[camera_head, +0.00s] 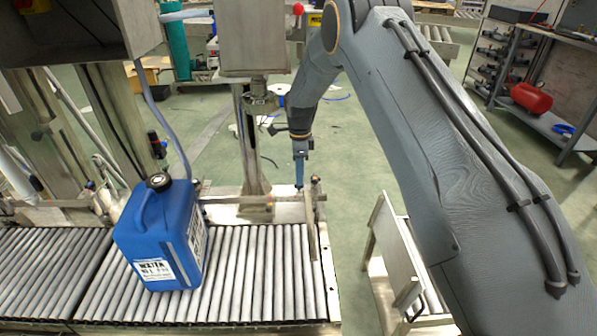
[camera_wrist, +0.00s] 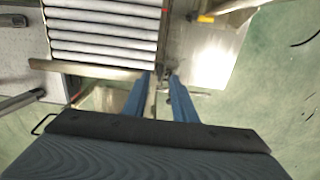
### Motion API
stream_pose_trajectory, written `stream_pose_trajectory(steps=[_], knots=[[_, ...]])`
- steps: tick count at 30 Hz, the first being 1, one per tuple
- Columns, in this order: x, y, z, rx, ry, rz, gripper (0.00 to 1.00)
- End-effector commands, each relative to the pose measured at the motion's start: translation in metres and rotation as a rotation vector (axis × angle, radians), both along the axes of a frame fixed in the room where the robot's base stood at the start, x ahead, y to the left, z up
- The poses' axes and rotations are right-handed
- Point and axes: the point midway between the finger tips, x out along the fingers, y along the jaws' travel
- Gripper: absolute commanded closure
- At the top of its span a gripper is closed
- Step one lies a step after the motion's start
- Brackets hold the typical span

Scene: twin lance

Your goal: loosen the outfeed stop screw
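My gripper (camera_head: 299,187) points down above the far right corner of the roller conveyor (camera_head: 262,285). In the wrist view its two blue fingers (camera_wrist: 160,77) are apart, so it is open. The outfeed stop bar (camera_head: 312,225) crosses the right end of the rollers; in the wrist view the bar (camera_wrist: 95,69) runs toward the left fingertip. A small dark fitting (camera_wrist: 163,72) shows between and just beyond the fingertips. It may be the stop screw, but it is too small to tell, and I cannot tell whether a finger touches it.
A blue canister (camera_head: 163,235) with a black cap stands on the rollers, left of the stop. A steel post (camera_head: 250,150) rises behind the conveyor, left of my gripper. A metal stand (camera_head: 395,250) is right of the conveyor end. Green floor (camera_head: 360,130) behind is mostly clear.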

Motion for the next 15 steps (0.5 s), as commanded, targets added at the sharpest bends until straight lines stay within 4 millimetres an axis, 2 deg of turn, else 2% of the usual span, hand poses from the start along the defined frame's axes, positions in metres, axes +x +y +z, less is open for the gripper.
stream_pose_trajectory(steps=[15], knots=[[-0.001,0.003,-0.047,0.0,0.001,0.005,0.75]])
